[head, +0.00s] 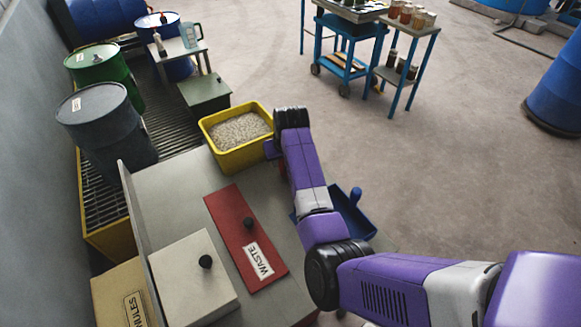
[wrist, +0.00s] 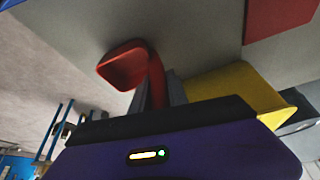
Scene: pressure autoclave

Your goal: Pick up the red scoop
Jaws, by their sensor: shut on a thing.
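The red scoop (wrist: 122,68) is in the wrist view, its bowl to the left and its handle rising from between my jaws. My gripper (wrist: 158,92) is shut on the scoop's handle. The arm hides the rest. Whether the scoop touches the bench cannot be told.
A red WASTE lid (head: 232,222) and a pale box lid (head: 185,280) lie on the bench. A blue scoop (head: 350,217) is right of my arm. Open floor (head: 450,150) lies right.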

